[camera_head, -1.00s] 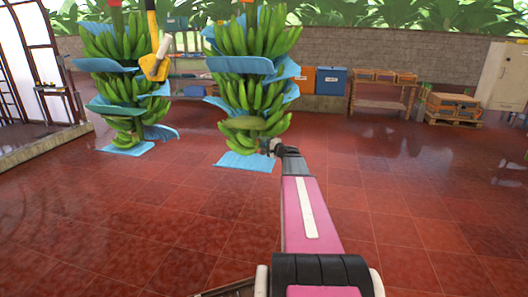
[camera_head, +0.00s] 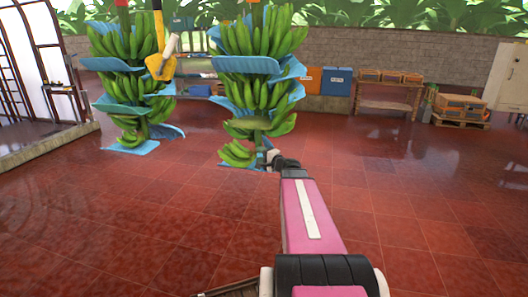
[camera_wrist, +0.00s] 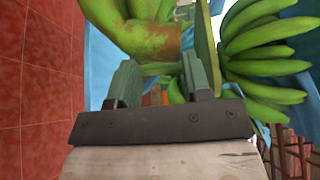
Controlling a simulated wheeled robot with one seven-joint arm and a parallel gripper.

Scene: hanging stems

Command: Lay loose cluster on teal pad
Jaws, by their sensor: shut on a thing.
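A green banana cluster (camera_head: 237,153) hangs low under the right-hand stem of bananas (camera_head: 257,75). My gripper (camera_head: 266,158) is just to its right and shut on it. In the wrist view the two green fingers of my gripper (camera_wrist: 160,78) stand on either side of the cluster's base, and the cluster (camera_wrist: 130,25) shows a brown patch beyond them. How firmly the fingers touch it is hard to see. A blue sheet (camera_head: 227,165) lies on the floor partly under the cluster. I cannot make out a clearly teal pad.
Another banana stem (camera_head: 128,75) with blue sheets hangs to the left, with a yellow tool (camera_head: 160,64) beside it. A blue box (camera_head: 336,82), a wooden table (camera_head: 387,95) and pallet crates (camera_head: 461,110) stand along the back wall. The red tiled floor is open in front.

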